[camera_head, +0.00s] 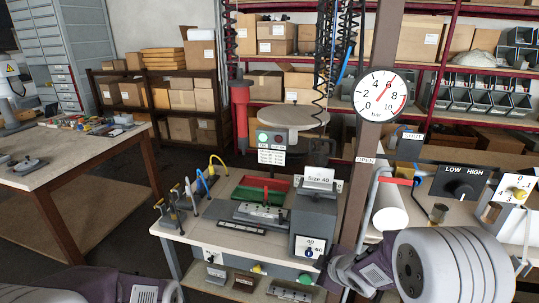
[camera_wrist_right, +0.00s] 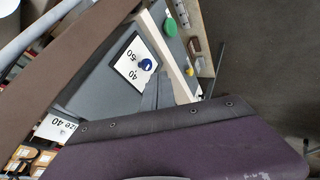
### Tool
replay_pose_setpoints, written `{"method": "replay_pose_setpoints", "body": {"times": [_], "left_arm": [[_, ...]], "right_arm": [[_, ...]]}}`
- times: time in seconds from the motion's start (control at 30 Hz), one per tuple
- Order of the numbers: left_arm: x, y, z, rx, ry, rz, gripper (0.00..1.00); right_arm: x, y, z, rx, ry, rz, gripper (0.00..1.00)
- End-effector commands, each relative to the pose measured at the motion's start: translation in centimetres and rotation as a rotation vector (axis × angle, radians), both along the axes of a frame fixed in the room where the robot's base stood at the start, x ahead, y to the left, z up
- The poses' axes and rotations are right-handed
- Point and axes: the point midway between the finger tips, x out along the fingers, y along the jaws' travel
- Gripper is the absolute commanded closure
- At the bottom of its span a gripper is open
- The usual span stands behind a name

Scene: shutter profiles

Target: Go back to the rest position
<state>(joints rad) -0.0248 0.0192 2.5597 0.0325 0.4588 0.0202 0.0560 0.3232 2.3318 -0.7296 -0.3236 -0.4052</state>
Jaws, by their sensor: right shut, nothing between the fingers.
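My right arm reaches in at the lower right of the head view, with its large grey joint in front of the bench. My right gripper shows in the wrist view (camera_wrist_right: 158,95) as grey fingers held together, with nothing between them. The fingers appear in front of the grey machine box (camera_head: 314,232), near its 40/50 dial (camera_wrist_right: 146,65); I cannot tell whether they touch it. Part of my left arm shows at the bottom left of the head view, but its fingers are out of frame.
The press bench (camera_head: 205,237) holds a fixture (camera_head: 260,212) and several small clamps. A brown post (camera_head: 376,130) with a pressure gauge (camera_head: 383,93) stands close to my right arm. A wooden table (camera_head: 60,160) is at the left. Dark floor lies between the table and bench.

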Motion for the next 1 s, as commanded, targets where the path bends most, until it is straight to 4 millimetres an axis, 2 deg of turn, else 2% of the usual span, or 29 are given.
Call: {"method": "replay_pose_setpoints", "body": {"times": [0.03,0.07,0.1,0.2,0.3,0.4,0.47,1.0], "left_arm": [[0.0,0.0,0.4,0.0,0.0,0.0,1.0],[0.0,0.0,0.5,0.0,0.0,0.0,1.0],[0.0,0.0,0.6,0.0,0.0,0.0,1.0],[0.0,0.0,0.5,0.0,0.0,0.0,1.0],[0.0,0.0,0.5,0.0,0.0,0.0,1.0],[0.0,0.0,0.5,0.0,0.0,0.0,1.0],[0.0,0.0,0.5,0.0,0.0,0.0,1.0],[0.0,0.0,0.5,0.0,0.0,0.0,1.0]], "right_arm": [[-2.1,-0.8,1.9,0.037,0.043,-0.152,1.0],[-3.9,-1.4,2.1,0.072,0.094,-0.265,1.0],[-6.6,-2.1,1.8,0.124,0.176,-0.417,1.0],[-12.9,-2.7,0.0,0.233,0.386,-0.723,1.0],[-17.4,-2.3,-1.7,0.289,0.553,-0.92,1.0],[-19.9,-1.8,-2.3,0.314,0.655,-1.037,1.0],[-20.6,-1.8,-2.3,0.315,0.681,-1.071,1.0],[-20.4,-1.8,-2.3,0.317,0.677,-1.074,1.0]]}}
